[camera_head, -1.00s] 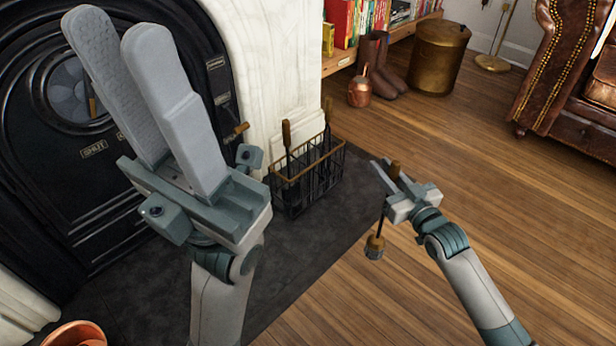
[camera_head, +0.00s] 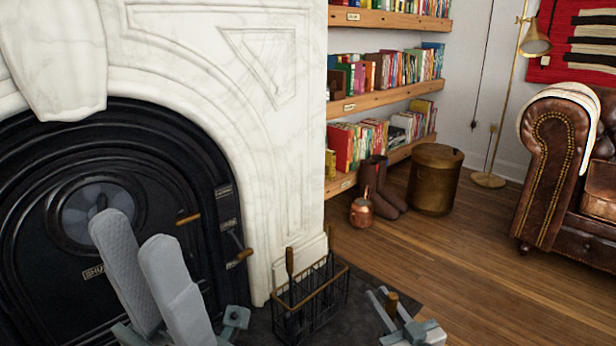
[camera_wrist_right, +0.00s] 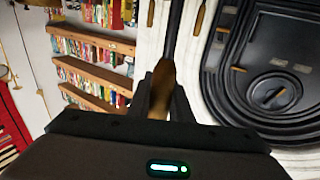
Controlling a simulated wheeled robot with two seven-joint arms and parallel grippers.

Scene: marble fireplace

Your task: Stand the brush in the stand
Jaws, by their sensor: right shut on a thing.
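The stand (camera_head: 321,289) is a dark wire basket with a brown rim, on the dark hearth at the fireplace's right foot. Several tools stand in it, with brown handles poking up. My right gripper (camera_head: 381,298) is at the bottom edge of the head view, to the right of the stand and apart from it. It is shut on the brush (camera_head: 392,301), whose brown handle end shows there. In the right wrist view the brush handle (camera_wrist_right: 161,85) sits between the fingers; the brush head is out of view. My left gripper (camera_head: 133,236) is open and empty before the stove door.
The black stove (camera_head: 130,180) and white marble surround (camera_head: 285,110) stand behind the left gripper. A copper pot (camera_head: 361,211), boots (camera_head: 383,190) and a brass bin (camera_head: 435,178) stand by the bookshelves. A leather sofa (camera_head: 560,150) is at right. Wooden floor (camera_head: 450,245) between is clear.

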